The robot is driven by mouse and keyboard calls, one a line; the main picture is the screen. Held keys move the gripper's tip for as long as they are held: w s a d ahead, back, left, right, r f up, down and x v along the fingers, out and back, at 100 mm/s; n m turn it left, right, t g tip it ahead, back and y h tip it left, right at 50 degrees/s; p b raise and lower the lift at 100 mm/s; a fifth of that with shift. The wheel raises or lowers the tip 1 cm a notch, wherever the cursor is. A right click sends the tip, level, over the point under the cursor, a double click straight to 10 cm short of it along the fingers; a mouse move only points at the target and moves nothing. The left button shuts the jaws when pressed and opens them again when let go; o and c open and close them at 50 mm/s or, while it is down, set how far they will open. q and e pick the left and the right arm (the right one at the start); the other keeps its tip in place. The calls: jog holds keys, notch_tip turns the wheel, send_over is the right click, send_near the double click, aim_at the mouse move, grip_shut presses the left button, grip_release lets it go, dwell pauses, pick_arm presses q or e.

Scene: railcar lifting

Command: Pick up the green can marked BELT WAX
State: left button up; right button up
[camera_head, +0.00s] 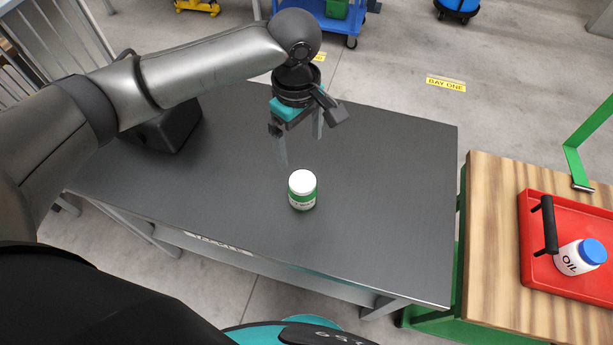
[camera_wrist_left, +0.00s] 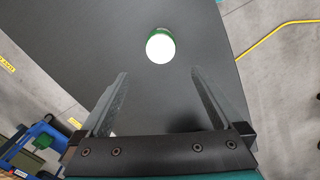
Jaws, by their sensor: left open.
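A green can (camera_head: 302,190) with a white lid and a label too small to read stands upright on the dark grey table (camera_head: 400,190), near its front middle. In the left wrist view the can (camera_wrist_left: 160,46) shows from above, beyond the fingertips and roughly midway between their lines. My left gripper (camera_head: 301,150) hangs above the table, behind the can in the head view, fingers pointing down. It is open and empty, apart from the can. In the left wrist view the two fingers (camera_wrist_left: 158,75) stand wide apart. My right gripper is not in view.
A wooden-topped green bench (camera_head: 490,230) stands at the right, with a red tray (camera_head: 540,275) holding a white OIL bottle (camera_head: 580,257) with a blue cap. A dark box-like object (camera_head: 170,125) sits at the table's back left. The table around the can is clear.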

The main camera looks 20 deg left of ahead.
aim_at(303, 181)
pick_arm(q)
jog(key=shift+n, duration=0.3)
jog(key=f, duration=0.3)
jog(key=f+b, duration=0.1)
jog(key=f, duration=0.2)
jog(key=f+b, duration=0.1)
jog(key=f, duration=0.2)
jog(key=shift+a+f, duration=0.1)
jog(key=shift+a, duration=0.15)
jog(key=shift+s+d+f+b, duration=0.1)
jog(key=shift+d+f+b, duration=0.1)
jog(key=shift+f, duration=0.7)
jog(key=shift+w+d+f+b, duration=0.1)
jog(key=shift+f+b, duration=0.15)
jog(key=shift+f, duration=0.7)
jog(key=shift+s+d+f+b, duration=0.1)
jog(key=shift+d+f+b, duration=0.1)
jog(key=shift+f, duration=0.7)
jog(key=shift+c, duration=0.7)
jog(key=shift+a, duration=0.1)
jog(key=c, duration=1.3)
grip_shut()
jog(key=shift+r, duration=0.15)
